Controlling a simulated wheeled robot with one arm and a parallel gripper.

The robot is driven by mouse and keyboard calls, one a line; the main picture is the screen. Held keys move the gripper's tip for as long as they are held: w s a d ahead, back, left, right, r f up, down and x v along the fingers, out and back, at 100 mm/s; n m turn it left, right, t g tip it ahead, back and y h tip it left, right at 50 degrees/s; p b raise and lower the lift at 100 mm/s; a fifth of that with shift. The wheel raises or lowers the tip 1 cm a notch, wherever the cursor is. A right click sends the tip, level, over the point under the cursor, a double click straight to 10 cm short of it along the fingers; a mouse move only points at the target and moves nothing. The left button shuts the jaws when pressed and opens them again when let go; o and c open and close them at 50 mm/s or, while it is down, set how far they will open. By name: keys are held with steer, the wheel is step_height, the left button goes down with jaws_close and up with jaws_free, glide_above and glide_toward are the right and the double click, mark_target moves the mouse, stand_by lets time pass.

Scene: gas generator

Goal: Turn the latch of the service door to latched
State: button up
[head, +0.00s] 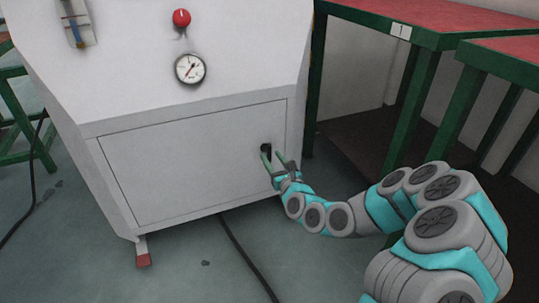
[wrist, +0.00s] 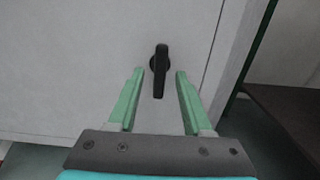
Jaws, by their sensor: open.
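The service door (head: 190,165) is a pale grey panel low on the front of the generator, and it looks flush in its frame. Its latch (head: 265,149) is a small black handle near the door's right edge. In the wrist view the latch (wrist: 160,70) stands about upright on a round black base. My gripper (head: 273,156) is open in front of the latch. In the wrist view its two green fingers (wrist: 158,76) are to the left and right of the handle's lower part, with a gap on each side. I cannot tell how far the fingertips are from the door.
A pressure gauge (head: 190,68) and a red knob (head: 181,18) are on the panel above the door. Green-framed tables with red tops (head: 460,14) stand at the right. A black cable (head: 245,255) runs across the floor from under the generator.

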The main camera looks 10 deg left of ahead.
steer(key=shift+v, duration=2.4)
steer(key=s+d+r+n+g+h, duration=0.1)
steer(key=s+d+n+g+h, duration=0.45)
steer(key=s+d+n, duration=0.7)
steer(key=s+d+n+g+h, duration=0.3)
steer(key=s+d+n+g, duration=0.55)
steer(key=s+n, duration=0.6)
steer(key=s+d+r+n+g+h, duration=0.1)
steer(key=s+d+r, duration=0.2)
steer(key=s, duration=0.5)
steer(key=s+d+r+n+g+h, duration=0.1)
steer(key=s+d+r+g, duration=0.1)
steer(key=s, duration=0.6)
step_height(320, 180, up, 13)
steer(key=s+p, duration=0.1)
steer(key=p, duration=1.1)
steer(key=shift+p, duration=0.4)
